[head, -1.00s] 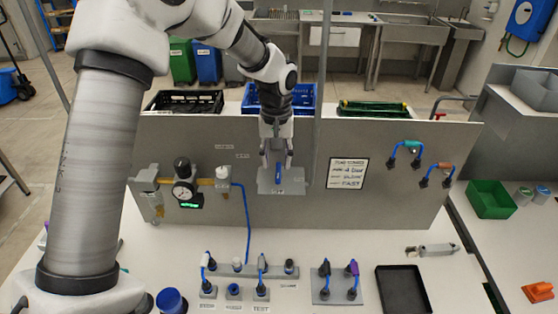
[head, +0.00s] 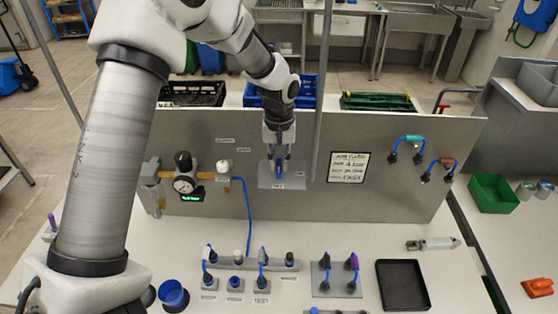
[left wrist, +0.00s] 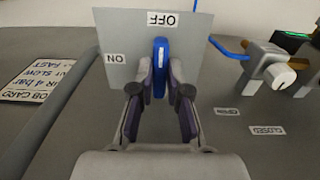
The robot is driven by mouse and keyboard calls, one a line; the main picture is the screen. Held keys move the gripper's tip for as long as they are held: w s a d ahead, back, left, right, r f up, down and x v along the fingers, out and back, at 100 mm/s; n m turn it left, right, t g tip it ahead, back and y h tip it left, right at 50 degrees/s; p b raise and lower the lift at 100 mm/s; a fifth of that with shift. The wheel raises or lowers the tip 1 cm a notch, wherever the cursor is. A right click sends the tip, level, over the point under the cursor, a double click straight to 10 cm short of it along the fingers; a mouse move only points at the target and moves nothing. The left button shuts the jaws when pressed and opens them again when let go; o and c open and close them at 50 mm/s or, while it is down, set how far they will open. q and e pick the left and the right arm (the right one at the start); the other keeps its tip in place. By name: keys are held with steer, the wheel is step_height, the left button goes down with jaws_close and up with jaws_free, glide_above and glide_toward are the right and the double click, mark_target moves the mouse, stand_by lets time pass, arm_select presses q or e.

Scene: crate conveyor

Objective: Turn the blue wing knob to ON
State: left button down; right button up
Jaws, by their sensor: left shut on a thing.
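The blue wing knob (head: 279,168) sits on a grey plate (head: 263,181) on the upright panel. It also shows in the left wrist view (left wrist: 160,52). There its long side stands upright in the picture, in line with the OFF label (left wrist: 163,19), while the ON label (left wrist: 117,58) is off to the left. Both labels appear upside down in that view. My left gripper (head: 278,160) is at the plate, with its fingers (left wrist: 160,82) on either side of the knob and shut on it. The fingers partly hide the knob in the head view. My right gripper is out of view.
A gauge with valves (head: 184,184) is left of the plate, and a grey post (head: 322,100) stands close on its right. A job card (head: 347,167) and hoses (head: 406,144) are further right. Fittings, a black tray (head: 402,287) and a cylinder (head: 432,244) lie on the table.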

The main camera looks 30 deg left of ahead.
arm_select(q)
steer(key=shift+n, duration=0.3)
steer(key=n, duration=0.5)
steer(key=shift+f+n, duration=0.1)
steer(key=shift+n, duration=0.3)
steer(key=n, duration=0.6)
steer(key=shift+n+b, duration=0.3)
steer(key=shift+n, duration=0.1)
steer(key=c, duration=1.4)
jaws_free()
steer(key=shift+o, duration=1.3)
steer(key=shift+a+f, duration=0.1)
steer(key=shift+a, duration=0.05)
